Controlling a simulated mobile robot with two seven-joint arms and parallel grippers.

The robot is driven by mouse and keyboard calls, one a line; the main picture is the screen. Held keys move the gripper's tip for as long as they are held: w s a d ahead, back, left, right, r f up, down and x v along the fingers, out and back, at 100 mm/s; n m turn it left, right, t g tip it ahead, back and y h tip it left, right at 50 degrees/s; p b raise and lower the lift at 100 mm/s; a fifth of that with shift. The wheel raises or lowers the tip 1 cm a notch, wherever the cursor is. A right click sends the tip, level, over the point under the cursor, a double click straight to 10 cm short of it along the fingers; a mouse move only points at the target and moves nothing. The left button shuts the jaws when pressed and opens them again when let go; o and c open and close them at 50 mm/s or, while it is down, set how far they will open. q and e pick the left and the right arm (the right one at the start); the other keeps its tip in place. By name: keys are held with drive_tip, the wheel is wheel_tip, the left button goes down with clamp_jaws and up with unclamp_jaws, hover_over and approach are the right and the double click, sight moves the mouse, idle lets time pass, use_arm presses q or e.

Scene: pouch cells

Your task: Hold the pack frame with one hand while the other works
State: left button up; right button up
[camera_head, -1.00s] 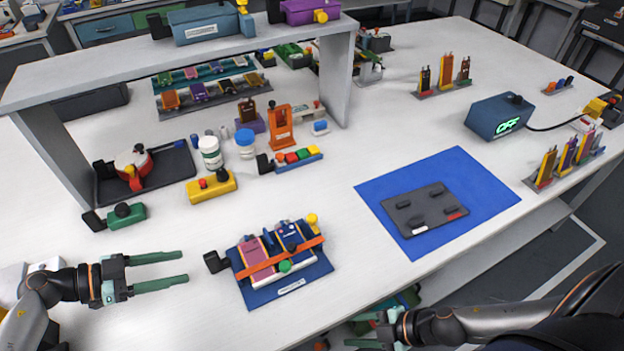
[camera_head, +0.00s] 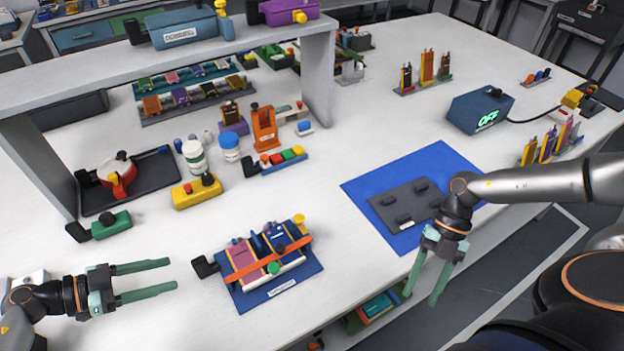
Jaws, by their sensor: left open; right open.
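The pack frame (camera_head: 293,283) is a blue tray near the front of the table. It holds pink and blue pouch cells (camera_head: 244,257) under an orange strap (camera_head: 262,263) with a green knob. A black handle (camera_head: 204,266) is at its left and a yellow knob at its back right. My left gripper (camera_head: 172,276) is open and empty to the left of the frame, its fingers pointing at it and apart from it. My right gripper (camera_head: 420,300) is open and empty, pointing down beyond the table's front edge, right of the frame.
A blue mat (camera_head: 363,189) with a dark grey plate (camera_head: 388,206) lies right of the frame, partly behind my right arm. A blue box reading OFF (camera_head: 480,111) stands behind. A yellow block (camera_head: 197,193) and a shelf (camera_head: 319,85) stand at back left. Table between mat and frame is clear.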

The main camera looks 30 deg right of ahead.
sight(196, 267)
drive_tip(key=w+a+r+h, duration=0.1)
drive_tip(key=w+a, duration=0.1)
drive_tip(key=w, duration=0.3)
drive_tip(key=w+a+r+m+h, duration=0.1)
drive_tip(key=w+a+r, duration=0.1)
drive_tip(key=w, duration=0.3)
drive_tip(key=w+a+r+m+h, duration=0.1)
drive_tip(key=w+a+r+h, duration=0.1)
drive_tip(key=w, duration=0.3)
drive_tip(key=shift+a+t, duration=0.4)
drive_tip(key=shift+a, duration=0.25)
use_arm(q)
drive_tip(key=shift+d+f, duration=0.15)
drive_tip(key=shift+x, duration=3.55)
use_arm(e)
drive_tip(key=w+a+r+m+t+h, duration=0.2)
drive_tip(key=w+a+r+m+t, duration=0.1)
drive_tip(key=w+a+r, duration=0.4)
drive_tip(key=shift+w+r+m+h, duration=0.4)
drive_tip(key=shift+w+r+m, duration=0.45)
drive_tip(key=shift+w, duration=0.9)
use_arm(q)
drive_tip(key=shift+w, duration=0.1)
drive_tip(key=shift+c, duration=0.2)
use_arm(e)
drive_tip(key=shift+r, duration=0.15)
use_arm(q)
clamp_jaws()
